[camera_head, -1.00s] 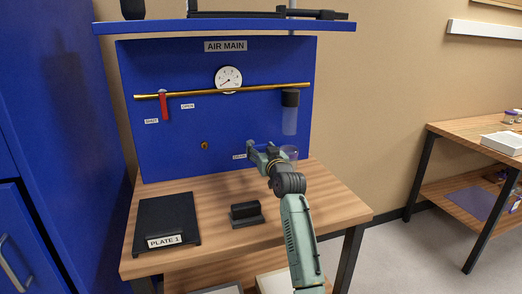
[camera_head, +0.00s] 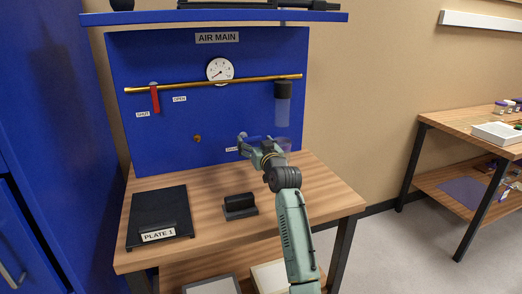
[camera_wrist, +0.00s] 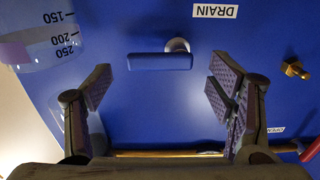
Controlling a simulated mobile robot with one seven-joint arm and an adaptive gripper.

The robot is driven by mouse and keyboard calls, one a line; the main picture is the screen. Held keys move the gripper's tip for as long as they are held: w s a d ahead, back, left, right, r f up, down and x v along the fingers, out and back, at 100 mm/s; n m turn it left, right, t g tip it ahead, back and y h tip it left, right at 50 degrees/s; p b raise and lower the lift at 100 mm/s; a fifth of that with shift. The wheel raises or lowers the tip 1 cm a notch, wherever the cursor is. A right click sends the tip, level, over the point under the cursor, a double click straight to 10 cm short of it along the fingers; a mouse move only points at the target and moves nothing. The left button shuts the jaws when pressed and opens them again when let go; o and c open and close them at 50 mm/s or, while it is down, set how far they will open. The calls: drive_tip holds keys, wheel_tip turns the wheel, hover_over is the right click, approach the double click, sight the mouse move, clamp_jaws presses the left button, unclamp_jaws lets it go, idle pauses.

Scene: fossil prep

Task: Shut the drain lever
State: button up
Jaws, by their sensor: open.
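The drain lever (camera_wrist: 160,62) is a blue bar beside a pale round pivot (camera_wrist: 177,46) on the blue panel. In the wrist view it lies level, running left from the pivot, near the upside-down DRAIN label (camera_wrist: 216,11). My gripper (camera_wrist: 160,92) is open and empty. Its two fingers stand apart at either side of the lever in that view, and I see no contact. In the head view my gripper (camera_head: 247,145) is at the lower right of the panel, beside the DRAIN label (camera_head: 232,149), and largely hides the lever.
A clear graduated vessel (camera_wrist: 38,35) is close to the left finger in the wrist view. Above my gripper hangs a clear filter bowl (camera_head: 283,112). A red lever (camera_head: 155,98) sits on the brass pipe (camera_head: 215,84). A black stand (camera_head: 240,207) and plate (camera_head: 155,212) occupy the bench.

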drive_tip(key=v, duration=1)
drive_tip(key=shift+s, duration=0.3)
drive_tip(key=shift+d, duration=0.1)
